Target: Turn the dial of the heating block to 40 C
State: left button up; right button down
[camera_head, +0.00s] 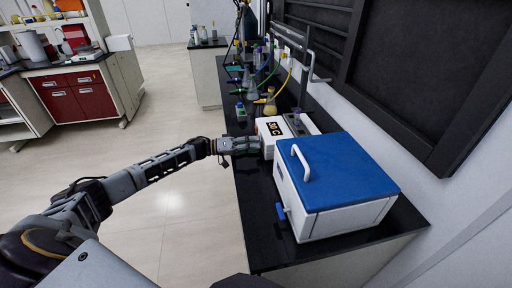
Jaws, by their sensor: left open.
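The heating block (265,135) is a white device on the black bench, behind the blue-lidded box. Its small dark display (274,128) shows orange characters that look like 30 C, too small to be sure. My left arm reaches in from the left, and my left gripper (254,146) is at the front face of the heating block, just below the display. It is open. The dial is not distinguishable; the gripper covers that part of the face, and I cannot tell whether the fingers touch it. My right gripper is not in view.
A white box with a blue lid (345,172) and a white handle stands close to the right of my gripper. Flasks with yellow liquid (268,103) and tubing stand farther back on the black bench (262,215). The floor (190,215) left of the bench is clear.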

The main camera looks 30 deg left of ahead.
pick_arm(q)
jog(key=c, duration=1)
jog(key=shift+c, duration=0.2)
